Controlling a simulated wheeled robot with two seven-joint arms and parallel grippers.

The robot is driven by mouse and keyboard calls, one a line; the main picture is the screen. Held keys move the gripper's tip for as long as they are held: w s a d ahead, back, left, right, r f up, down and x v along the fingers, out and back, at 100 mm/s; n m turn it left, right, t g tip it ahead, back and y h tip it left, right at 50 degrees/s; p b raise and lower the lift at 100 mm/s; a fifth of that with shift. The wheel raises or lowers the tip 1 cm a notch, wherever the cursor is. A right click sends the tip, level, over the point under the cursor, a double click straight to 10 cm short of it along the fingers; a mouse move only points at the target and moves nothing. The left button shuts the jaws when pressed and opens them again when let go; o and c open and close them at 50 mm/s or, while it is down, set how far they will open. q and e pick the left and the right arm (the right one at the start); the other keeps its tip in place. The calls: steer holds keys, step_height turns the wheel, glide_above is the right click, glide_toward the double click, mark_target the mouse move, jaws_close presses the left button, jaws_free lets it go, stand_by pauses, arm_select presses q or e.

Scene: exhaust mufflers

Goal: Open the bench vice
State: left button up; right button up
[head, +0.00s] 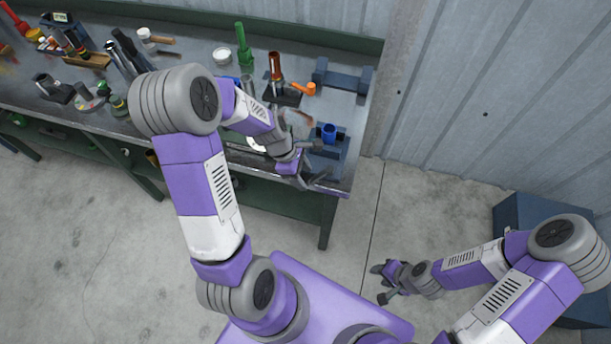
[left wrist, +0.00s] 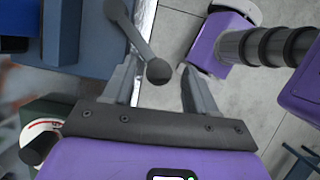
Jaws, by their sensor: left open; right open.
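The blue bench vice (head: 331,146) is mounted at the right end of the bench, near its front edge. In the left wrist view, part of its blue body (left wrist: 62,30) shows at the upper left. Its grey handle bar (left wrist: 138,40) with ball ends slants down toward my left gripper (left wrist: 160,78). The lower ball appears between the open fingers, nearer the left one; I cannot tell whether they touch. In the head view my left gripper (head: 310,180) is at the bench's front edge, just below the vice. My right gripper (head: 380,284) is open and empty above the floor.
The green-edged bench (head: 200,50) holds several tools and bottles. An orange-handled tool (head: 306,89) and a blue-grey bracket-like piece (head: 342,78) lie behind the vice. A dark blue box (head: 520,211) stands at the right wall. The floor between is clear.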

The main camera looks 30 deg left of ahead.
arm_select(q)
steer(key=shift+x, duration=0.9)
steer(key=shift+c, duration=0.6)
jaws_close()
